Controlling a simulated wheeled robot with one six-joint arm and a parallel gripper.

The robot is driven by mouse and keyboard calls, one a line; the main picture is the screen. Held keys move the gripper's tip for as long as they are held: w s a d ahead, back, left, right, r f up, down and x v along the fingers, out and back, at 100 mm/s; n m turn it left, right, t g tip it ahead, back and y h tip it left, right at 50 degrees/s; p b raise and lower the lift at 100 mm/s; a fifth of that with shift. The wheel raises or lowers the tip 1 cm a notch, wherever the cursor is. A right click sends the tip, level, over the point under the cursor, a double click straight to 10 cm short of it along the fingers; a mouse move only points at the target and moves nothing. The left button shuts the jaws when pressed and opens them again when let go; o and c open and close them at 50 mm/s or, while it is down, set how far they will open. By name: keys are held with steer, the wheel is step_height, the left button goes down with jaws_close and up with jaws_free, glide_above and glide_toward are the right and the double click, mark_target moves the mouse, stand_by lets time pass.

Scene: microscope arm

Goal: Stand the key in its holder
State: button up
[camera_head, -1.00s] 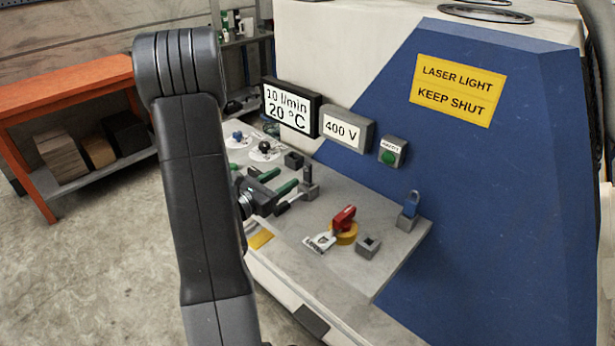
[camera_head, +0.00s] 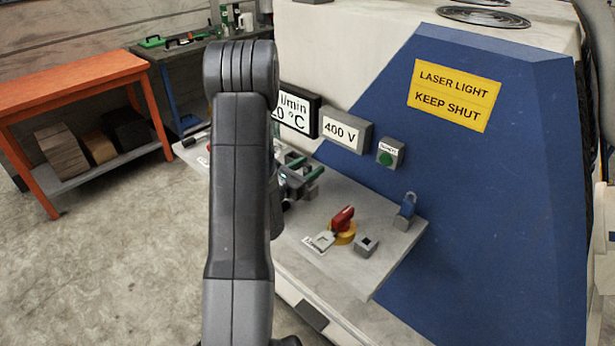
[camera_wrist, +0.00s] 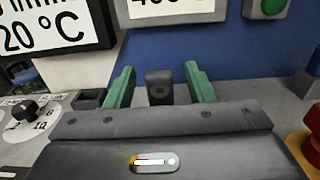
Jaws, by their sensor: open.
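My gripper (camera_wrist: 158,78) is open, its two green fingers apart and empty. A small dark upright piece (camera_wrist: 160,88) with a round mark shows between the fingers in the wrist view, beyond the gripper body. It may be the key; its lower part is hidden by the gripper. A grey block with a square hole (camera_head: 366,246) sits on the panel, empty. A dark open-topped block (camera_wrist: 90,98) is left of the left finger. I cannot tell which block is the key's holder.
A red switch on a yellow base (camera_head: 343,228) stands beside the grey block. A dial with a black knob (camera_wrist: 25,112) is at the left. Display boxes (camera_head: 345,131) and the blue housing rise behind.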

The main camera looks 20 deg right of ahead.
jaws_close()
steer(key=shift+r, duration=0.2)
